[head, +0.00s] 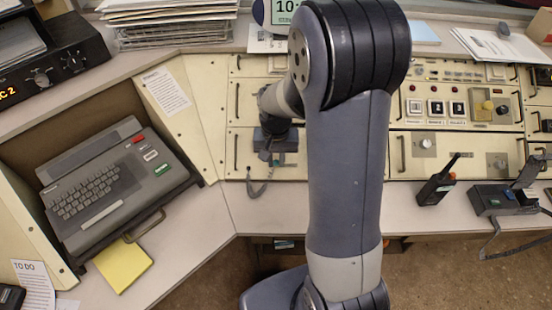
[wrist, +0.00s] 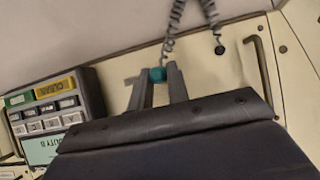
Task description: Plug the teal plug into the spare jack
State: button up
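The teal plug (wrist: 158,74) shows in the wrist view between the fingertips of my gripper (wrist: 159,76), which look closed on its sides. A dark coiled cord (wrist: 169,46) runs up from the plug and out of the frame. In the head view my gripper (head: 275,152) is at the cream console front, left of my arm, and the cord (head: 258,188) hangs below it. The plug is close to the cream panel; I cannot tell whether it touches it. I cannot make out the spare jack; the plug and fingers may cover it.
A dark round cord end or socket (wrist: 219,50) and a panel handle (wrist: 263,68) are right of the plug. A keypad box (wrist: 55,112) is at left. In the head view a keyboard terminal (head: 110,185) is left, and a radio (head: 436,185) stands right.

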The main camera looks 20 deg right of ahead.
jog(key=o, duration=0.5)
jog(key=shift+f, duration=0.1)
notch_tip(320, 180, up, 11)
jog(key=shift+p, duration=0.3)
jog(key=shift+f, duration=0.15)
notch_tip(320, 180, down, 10)
jog(key=shift+f+b, duration=0.25)
jog(key=shift+b, duration=0.05)
jog(key=shift+s+r, duration=0.1)
jog(key=shift+r, duration=0.05)
dwell(0.6)
